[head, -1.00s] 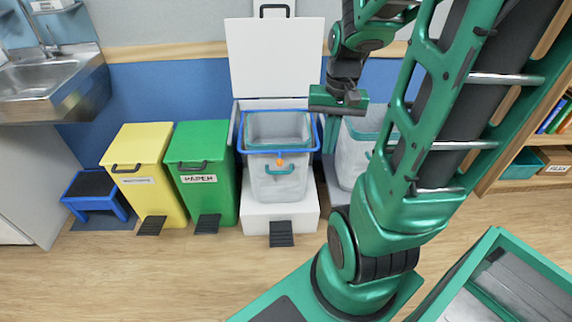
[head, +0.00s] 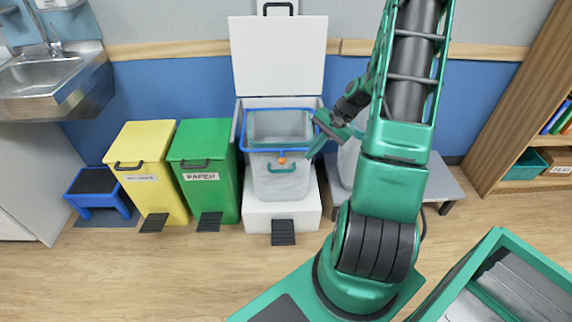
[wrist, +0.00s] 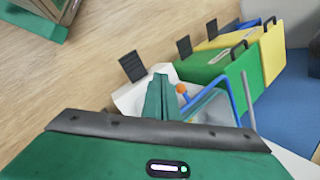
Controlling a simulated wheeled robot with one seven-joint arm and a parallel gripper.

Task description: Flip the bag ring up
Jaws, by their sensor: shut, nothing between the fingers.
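The bag ring (head: 262,151) is a blue frame lying flat around the rim of a translucent grey bin (head: 280,180), with an orange knob (head: 282,160) at its front bar. The bin stands in a white box with its lid raised. My gripper (head: 309,155) is shut and empty, its green fingers angled down-left by the ring's front right corner. Whether they touch it I cannot tell. In the wrist view, my closed fingers (wrist: 161,78) are beside the orange knob (wrist: 182,88), with the blue ring (wrist: 231,96) to their right.
The raised white lid (head: 278,56) stands behind the bin. A green paper bin (head: 203,185) and a yellow bin (head: 146,170) stand to the left. A grey low bench (head: 442,184) is at the right, partly behind my arm.

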